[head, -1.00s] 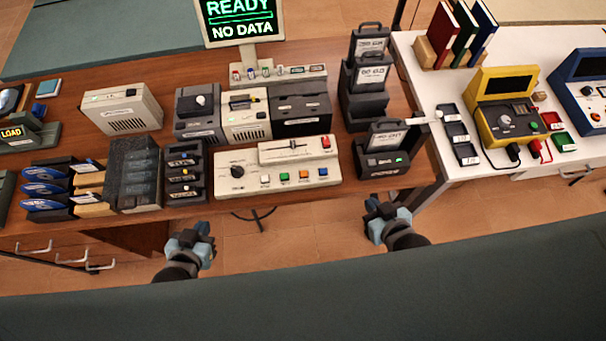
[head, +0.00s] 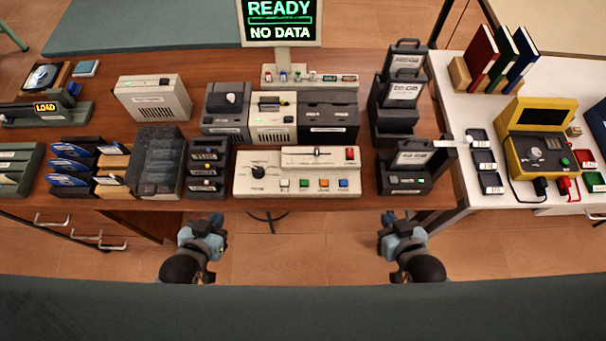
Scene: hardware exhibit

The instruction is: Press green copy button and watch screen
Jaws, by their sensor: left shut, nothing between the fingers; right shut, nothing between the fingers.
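The green copy button (head: 304,184) is a small square on the front of the cream control panel (head: 262,168). It sits in a row between a white button (head: 285,184) and an orange button (head: 324,183), with a blue one further right. The screen (head: 281,20) stands at the back and reads "READY" and "NO DATA" in lit text. My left gripper (head: 205,226) is shut and empty in front of the table edge, left of the panel. My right gripper (head: 396,222) is shut and empty in front of the edge, right of the panel. Neither touches anything.
Black drive cases (head: 404,158) stand right of the panel. A dark disk rack (head: 207,170) stands close on its left. Grey and black boxes (head: 328,118) stand behind it. A white table (head: 465,65) holds a yellow meter (head: 538,150). The floor between my grippers is clear.

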